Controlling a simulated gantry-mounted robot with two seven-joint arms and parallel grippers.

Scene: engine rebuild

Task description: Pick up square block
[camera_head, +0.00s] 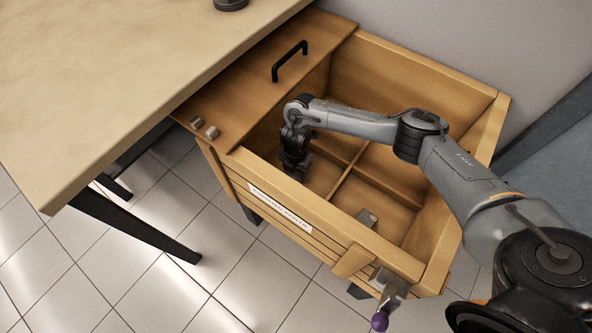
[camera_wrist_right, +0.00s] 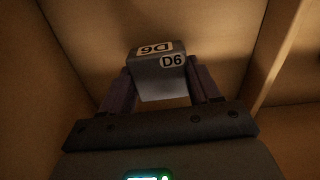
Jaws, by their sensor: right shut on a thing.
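A grey square block labelled D6 (camera_wrist_right: 160,79) sits between the two fingers of my right gripper (camera_wrist_right: 162,90) in the right wrist view. The fingers press on its two sides, so the gripper is shut on it. In the head view my right gripper (camera_head: 295,168) reaches down into the near left compartment of a wooden crate (camera_head: 470,83). The block is hidden there by the gripper. I cannot tell whether the block touches the compartment floor. My left gripper is not in view.
Wooden dividers (camera_head: 345,170) split the crate. Another grey block (camera_head: 368,218) lies in its near right part. Two small grey blocks (camera_head: 204,127) are on the wooden lid (camera_head: 240,95) with a black handle (camera_head: 289,61). A table (camera_head: 110,80) stands at left.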

